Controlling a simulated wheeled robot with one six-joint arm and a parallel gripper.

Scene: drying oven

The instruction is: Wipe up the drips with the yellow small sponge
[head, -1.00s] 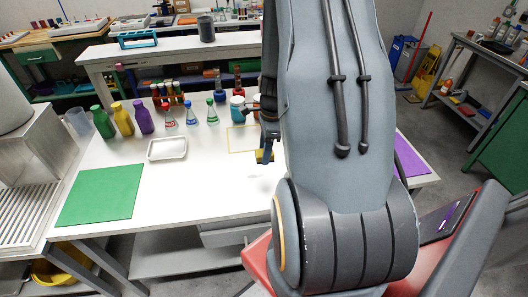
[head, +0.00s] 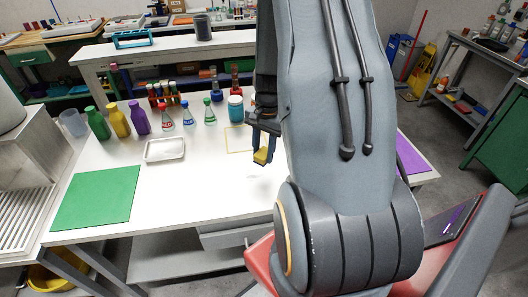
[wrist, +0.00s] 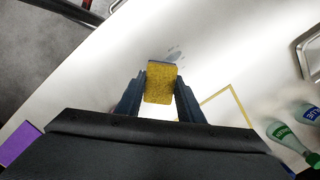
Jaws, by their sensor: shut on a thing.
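The yellow small sponge (head: 261,156) is held in my gripper (head: 263,150) above the white table. In the wrist view the sponge (wrist: 159,84) sits between the two dark fingers of my gripper (wrist: 160,92), which are shut on it. Faint grey drips (wrist: 175,52) show on the table just beyond the sponge in the wrist view. In the head view the drips are too faint to make out clearly. The sponge appears apart from the table surface.
A yellow square outline (head: 238,139) is marked on the white table (head: 210,185). A purple mat (head: 411,157) lies right.

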